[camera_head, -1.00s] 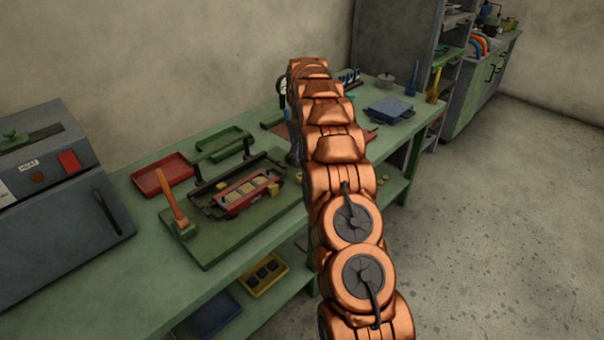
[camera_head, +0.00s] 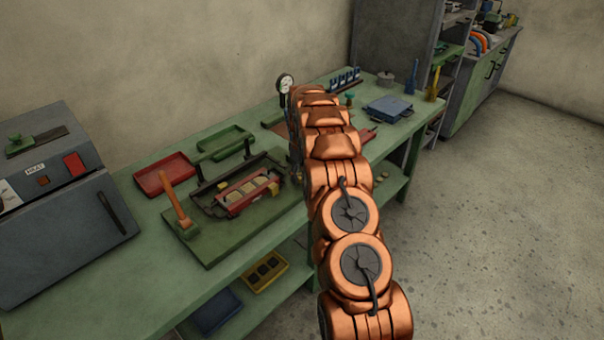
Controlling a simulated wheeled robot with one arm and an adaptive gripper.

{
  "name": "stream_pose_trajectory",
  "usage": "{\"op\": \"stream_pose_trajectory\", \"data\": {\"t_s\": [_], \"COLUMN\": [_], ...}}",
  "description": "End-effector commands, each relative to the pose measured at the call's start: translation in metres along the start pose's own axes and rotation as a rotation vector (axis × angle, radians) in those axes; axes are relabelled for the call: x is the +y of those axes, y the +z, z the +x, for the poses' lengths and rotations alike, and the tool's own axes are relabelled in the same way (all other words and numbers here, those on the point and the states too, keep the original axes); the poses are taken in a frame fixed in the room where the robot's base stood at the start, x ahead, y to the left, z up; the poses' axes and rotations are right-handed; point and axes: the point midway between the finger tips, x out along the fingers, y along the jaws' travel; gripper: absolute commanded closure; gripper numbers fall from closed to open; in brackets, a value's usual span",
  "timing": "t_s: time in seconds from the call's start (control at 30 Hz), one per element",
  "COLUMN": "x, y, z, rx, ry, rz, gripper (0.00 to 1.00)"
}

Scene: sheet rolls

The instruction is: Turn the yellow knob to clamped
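A small yellow piece (camera_head: 273,188), which looks like the yellow knob, sits at the right end of a red fixture (camera_head: 236,204) on the green bench. It is too small to read its angle or any clamped mark. The fixture holds several pale square pieces in a row. My copper-coloured arm reaches over the bench just right of the fixture, and its far end bends down behind its own links. My gripper is hidden there, so its fingers and their distance from the knob do not show.
An orange-handled lever (camera_head: 176,203) stands at the board's left front. A red tray (camera_head: 164,175) and a green tray (camera_head: 226,143) lie behind. A grey heater box (camera_head: 60,200) stands left. A dial gauge (camera_head: 285,84) and a blue box (camera_head: 389,109) stand farther back.

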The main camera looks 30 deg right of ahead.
Motion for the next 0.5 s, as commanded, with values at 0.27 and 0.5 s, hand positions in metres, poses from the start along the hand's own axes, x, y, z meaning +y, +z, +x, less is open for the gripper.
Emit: {"op": "stream_pose_trajectory", "data": {"t_s": [0.27,0.5], "x": [0.0000,0.0000], "y": [0.0001,0.0001], "z": [-0.0001,-0.0002], "rx": [0.000,0.000], "ry": [0.000,0.000], "rz": [0.000,0.000], "gripper": [0.64,0.89]}}
